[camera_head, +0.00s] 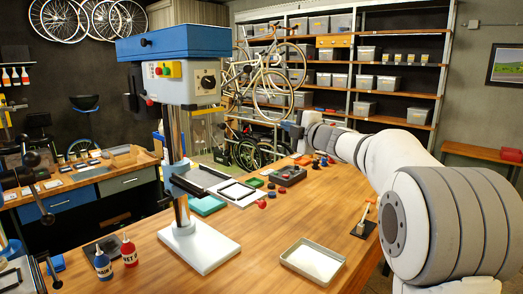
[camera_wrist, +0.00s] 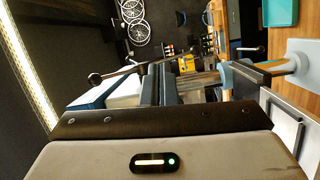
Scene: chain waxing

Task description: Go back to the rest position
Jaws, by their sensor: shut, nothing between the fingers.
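My gripper (camera_head: 291,129) is raised well above the wooden bench, left of my white and grey arm in the head view. It is small there and partly hidden by the wrist. In the wrist view the dark fingers (camera_wrist: 160,86) are together above the wide gripper body, with nothing held between them. The blue and white drill press (camera_head: 178,68) stands left of my gripper in the head view, apart from it.
The bench (camera_head: 255,240) carries a metal tray (camera_head: 312,260), a dark divided box (camera_head: 288,175), a green tray (camera_head: 207,205) and a brush on a stand (camera_head: 362,220). Two bottles (camera_head: 128,250) stand at the front left. Shelves (camera_head: 395,90) with grey bins and bicycles (camera_head: 268,80) are behind.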

